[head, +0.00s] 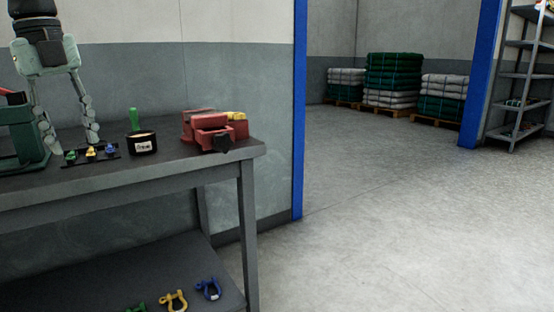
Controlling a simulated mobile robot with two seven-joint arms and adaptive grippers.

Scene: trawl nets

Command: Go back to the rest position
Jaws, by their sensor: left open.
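My left gripper (81,148) shows at the upper left of the head view, above the dark workbench (180,163). It points down and its two fingers are spread apart, with nothing seen between them. Its fingertips are close to a small dark rack (107,156) with green, yellow and blue pieces; I cannot tell whether they touch it. My right gripper is not in view.
A black pot (142,144) with a green handle and a red vise (215,131) stand on the bench. A dark green object (25,135) stands at left. Shackles, yellow (173,301) and blue (208,289), lie on the lower shelf. The floor (400,230) at right is clear.

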